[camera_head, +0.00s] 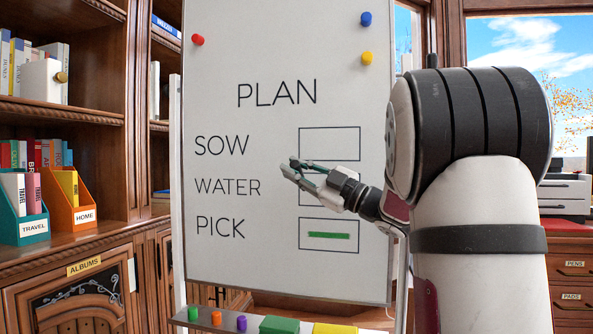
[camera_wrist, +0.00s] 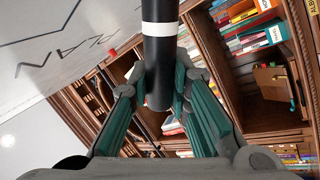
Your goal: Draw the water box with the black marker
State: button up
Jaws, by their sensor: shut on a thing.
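The whiteboard (camera_head: 240,150) reads PLAN, with the rows SOW, WATER and PICK and a box outline beside each. The WATER box (camera_head: 318,206) is mostly hidden behind my gripper (camera_head: 298,170) in the head view; only parts of its outline show, so I cannot tell what is inside it. The SOW box (camera_head: 330,143) looks empty. The PICK box (camera_head: 330,250) holds a green line. In the wrist view my gripper is shut on the black marker (camera_wrist: 160,52), which has a white band. The marker's tip is out of view, and contact with the board cannot be told.
Red (camera_head: 197,40), blue (camera_head: 366,18) and yellow (camera_head: 367,58) magnets sit on the board's upper part. A ledge below it holds coloured markers, a green block (camera_head: 279,325) and a yellow block (camera_head: 335,328). Bookshelves (camera_head: 95,130) stand left; a drawer cabinet (camera_head: 572,270) stands right.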

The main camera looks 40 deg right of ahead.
jog(key=shift+w+d, duration=0.55)
jog(key=shift+d, duration=0.15)
dwell(0.4)
jog(key=shift+b, duration=0.4)
dwell(1.1)
jog(key=s+a, duration=0.3)
jog(key=a, duration=0.1)
jog(key=shift+s+a, duration=0.35)
jog(key=shift+a, duration=0.05)
dwell(0.4)
